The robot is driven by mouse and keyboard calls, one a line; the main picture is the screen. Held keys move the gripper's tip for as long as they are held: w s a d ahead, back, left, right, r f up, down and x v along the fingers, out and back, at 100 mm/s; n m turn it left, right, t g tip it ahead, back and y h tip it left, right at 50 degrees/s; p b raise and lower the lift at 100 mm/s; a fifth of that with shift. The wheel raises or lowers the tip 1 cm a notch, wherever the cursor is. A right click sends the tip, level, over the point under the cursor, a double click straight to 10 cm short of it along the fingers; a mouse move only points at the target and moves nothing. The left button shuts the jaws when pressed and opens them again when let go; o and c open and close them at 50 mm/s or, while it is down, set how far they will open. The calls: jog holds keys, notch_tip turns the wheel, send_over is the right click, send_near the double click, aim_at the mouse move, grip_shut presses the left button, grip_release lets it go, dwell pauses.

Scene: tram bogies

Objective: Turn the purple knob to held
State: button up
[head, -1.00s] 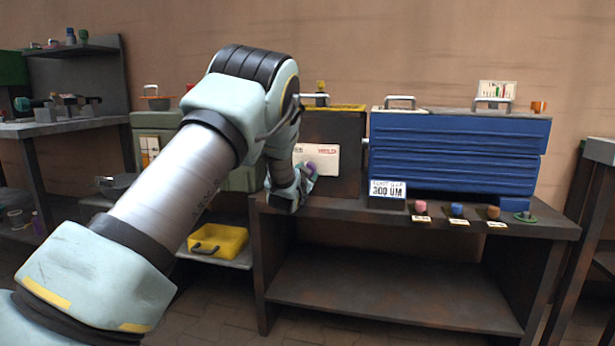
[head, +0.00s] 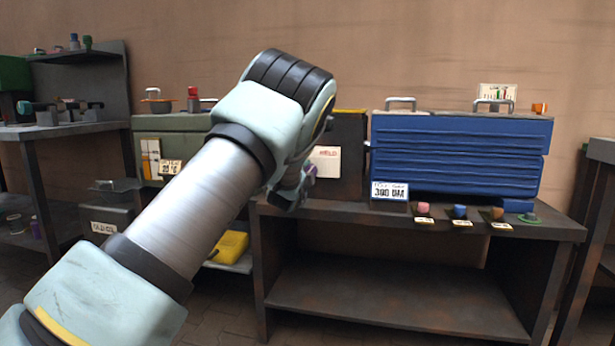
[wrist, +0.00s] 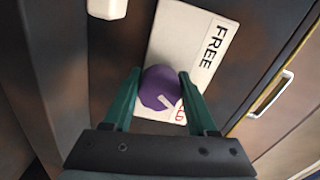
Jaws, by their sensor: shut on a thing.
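The purple knob (wrist: 160,88) has a white pointer mark and sits on a white plate (wrist: 182,50). The plate reads FREE in black, with part of a red word beside the knob. The mark slants to the lower right in the wrist view, towards the red letters. My gripper (wrist: 160,85) is shut on the knob, one green finger on each side. In the head view a little of the knob (head: 312,171) shows beside my gripper, and the red word on the plate (head: 326,161) reads HELD. My arm hides the rest of the plate.
The plate is on a dark cabinet (head: 350,150) on the bench (head: 420,225). A blue drawer chest (head: 455,155) stands to its right. Coloured knobs (head: 459,212) line the bench front. A pale handle (wrist: 270,95) shows right of the plate in the wrist view.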

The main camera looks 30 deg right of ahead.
jog(key=shift+m, duration=0.6)
jog(key=o, duration=1.4)
jog(key=shift+c, duration=0.2)
jog(key=shift+s, duration=0.1)
jog(key=p+v, duration=0.1)
jog(key=v, duration=0.9)
jog(key=shift+s+a, duration=0.25)
jog(key=shift+a, duration=0.05)
